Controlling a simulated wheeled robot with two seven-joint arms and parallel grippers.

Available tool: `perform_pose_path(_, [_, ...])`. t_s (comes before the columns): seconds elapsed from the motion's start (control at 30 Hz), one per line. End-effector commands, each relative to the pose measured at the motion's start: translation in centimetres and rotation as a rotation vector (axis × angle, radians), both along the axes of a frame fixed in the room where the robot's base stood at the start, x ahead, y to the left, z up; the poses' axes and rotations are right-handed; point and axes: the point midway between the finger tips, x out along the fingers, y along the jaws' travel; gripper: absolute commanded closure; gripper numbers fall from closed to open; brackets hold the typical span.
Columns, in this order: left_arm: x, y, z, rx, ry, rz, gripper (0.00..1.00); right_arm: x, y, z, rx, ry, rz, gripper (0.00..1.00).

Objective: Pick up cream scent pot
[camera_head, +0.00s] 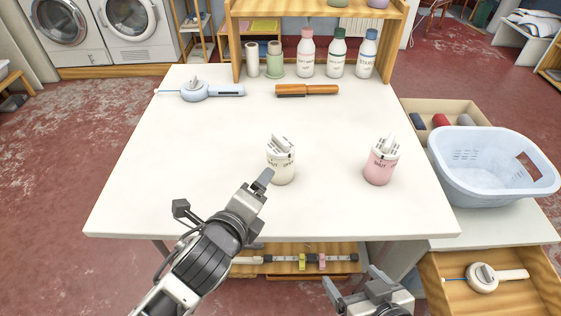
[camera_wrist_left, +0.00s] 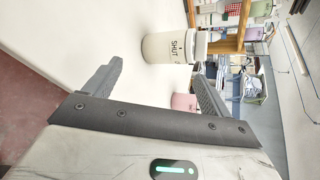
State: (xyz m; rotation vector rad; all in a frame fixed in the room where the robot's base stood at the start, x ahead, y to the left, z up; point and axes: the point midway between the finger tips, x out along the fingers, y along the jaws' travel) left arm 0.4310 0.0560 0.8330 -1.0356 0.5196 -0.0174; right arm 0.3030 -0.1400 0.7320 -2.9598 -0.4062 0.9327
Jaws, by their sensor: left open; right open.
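The cream scent pot (camera_head: 281,165) stands upright on the white table, its light lid on top. In the left wrist view the cream pot (camera_wrist_left: 172,47) lies ahead of the open fingers, with SHUT lettered on its side. My left gripper (camera_head: 264,182) is open and empty beside the pot's near left side; from the head it is seen edge-on. Its two fingers show apart in the left wrist view (camera_wrist_left: 158,78). My right gripper (camera_head: 354,283) is open and empty, off the table's front edge.
A pink pot (camera_head: 381,163) stands to the right of the cream one. A blue-grey tool (camera_head: 200,91) and an orange-handled tool (camera_head: 308,90) lie farther back. Several bottles stand below a wooden shelf (camera_head: 315,10). A pale blue basket (camera_head: 490,170) is at the right.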

Motion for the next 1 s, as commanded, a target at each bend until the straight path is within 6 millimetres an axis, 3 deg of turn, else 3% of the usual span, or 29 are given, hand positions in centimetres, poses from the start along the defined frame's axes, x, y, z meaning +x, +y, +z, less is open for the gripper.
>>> perform_pose_path(0.2, [1.7, -2.0, 1.2, 0.600, -0.188, -0.271, 0.17, 0.0, 0.0, 0.0, 0.000, 0.001, 0.000, 0.19])
perform_pose_path(0.4, [2.5, -2.5, 1.6, 0.916, -0.275, -0.392, 0.17, 0.0, 0.0, 0.0, 0.000, 0.001, 0.000, 0.19])
perform_pose_path(0.57, [3.7, -2.8, 1.2, 0.990, -0.294, -0.420, 0.17, 0.0, 0.0, 0.0, 0.000, 0.001, 0.000, 0.19])
perform_pose_path(0.8, [7.4, -3.8, -0.5, 0.988, -0.292, -0.419, 0.17, 0.0, 0.0, 0.0, 0.000, 0.000, 0.000, 0.19])
perform_pose_path(1.0, [8.7, -4.2, -1.1, 0.986, -0.294, -0.421, 0.17, 0.0, 0.0, 0.0, 0.000, 0.000, 0.000, 0.19])
